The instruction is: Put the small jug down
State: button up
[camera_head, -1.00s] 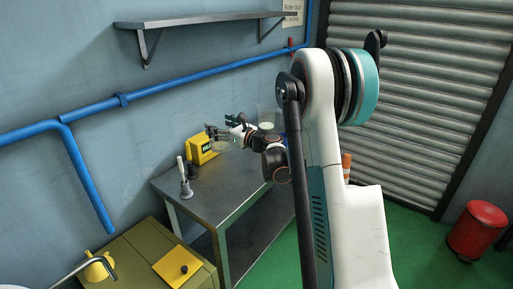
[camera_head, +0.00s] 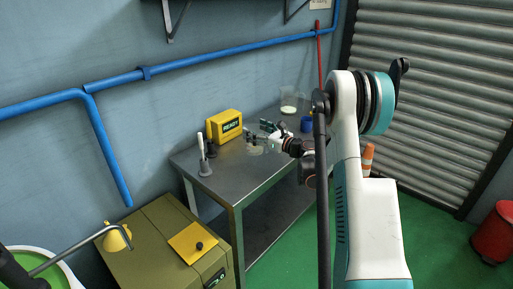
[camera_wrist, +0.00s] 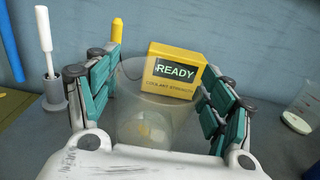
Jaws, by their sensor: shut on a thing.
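The small jug (camera_wrist: 150,105) is clear and see-through, with a yellowish patch low in it. In the wrist view it stands between the two finger sets of my gripper (camera_wrist: 155,100), which is shut on it. In the head view my gripper (camera_head: 264,136) is low over the grey metal table (camera_head: 225,183), and the jug (camera_head: 254,149) shows only faintly there. The jug looks upright. I cannot tell whether its base touches the tabletop.
A yellow READY box (camera_head: 225,126) stands behind the jug. A white-handled tool in a grey holder (camera_head: 204,168) is at the left. A clear beaker with pale contents (camera_head: 289,104) and a blue cup (camera_head: 307,124) stand at the back right. The front tabletop is clear.

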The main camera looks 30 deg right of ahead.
jog(key=shift+f+b, duration=1)
jog(key=shift+f, duration=1.95)
jog(key=shift+r, duration=0.1)
jog(key=o, duration=1.7)
jog(key=shift+o, duration=0.2)
jog(key=shift+s, duration=0.15)
jog(key=p+v, duration=0.4)
jog(key=v, duration=0.7)
jog(key=shift+s+d, duration=0.15)
jog(key=shift+s, duration=0.25)
